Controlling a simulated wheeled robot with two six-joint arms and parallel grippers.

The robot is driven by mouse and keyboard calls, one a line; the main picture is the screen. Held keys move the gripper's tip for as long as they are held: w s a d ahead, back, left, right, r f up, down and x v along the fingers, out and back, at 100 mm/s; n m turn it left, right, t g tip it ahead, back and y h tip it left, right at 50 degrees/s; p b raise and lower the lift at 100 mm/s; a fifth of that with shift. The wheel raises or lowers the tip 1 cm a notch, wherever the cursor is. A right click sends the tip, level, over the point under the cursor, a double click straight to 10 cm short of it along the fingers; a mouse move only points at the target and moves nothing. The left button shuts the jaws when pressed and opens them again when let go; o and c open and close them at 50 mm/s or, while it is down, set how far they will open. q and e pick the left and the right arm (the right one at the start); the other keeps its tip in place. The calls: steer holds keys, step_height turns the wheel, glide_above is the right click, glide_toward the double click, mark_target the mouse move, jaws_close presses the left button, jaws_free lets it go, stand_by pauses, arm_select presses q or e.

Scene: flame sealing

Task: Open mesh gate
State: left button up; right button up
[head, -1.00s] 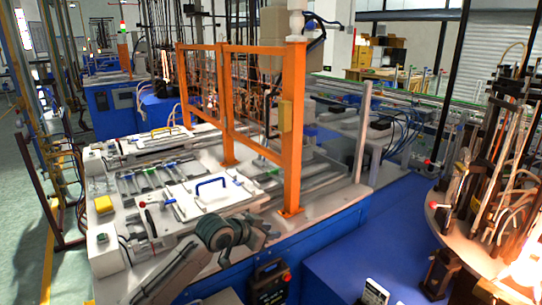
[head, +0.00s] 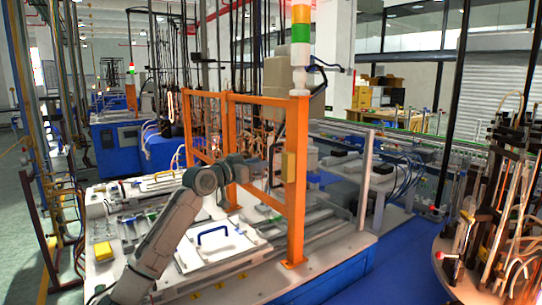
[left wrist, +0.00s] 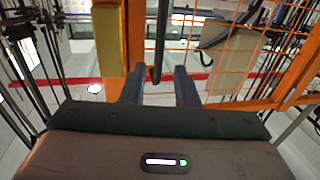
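The mesh gate (head: 231,150) is an orange frame with wire mesh, standing upright on the white machine bed; it looks closed against the thick orange post (head: 297,190). My left gripper (head: 275,163) is raised at the gate's right part, near the post. In the left wrist view its two dark fingers (left wrist: 158,88) are apart, and a black upright bar (left wrist: 163,35), seemingly the gate handle, shows between them. Whether the fingers touch the bar cannot be told. Orange mesh (left wrist: 235,65) lies on the right there. My right gripper is in no view.
A yellow box (head: 289,166) is fixed on the post, close to my left gripper. A white plate with a blue handle (head: 212,236) lies on the bed below my arm. A round table with glass tubes and burners (head: 480,262) stands at the right.

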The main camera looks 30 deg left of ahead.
arm_select(q)
steer(key=p, duration=0.2)
glide_above(271, 184)
steer(key=shift+w+a, duration=0.2)
steer(key=shift+w, duration=0.15)
jaws_close()
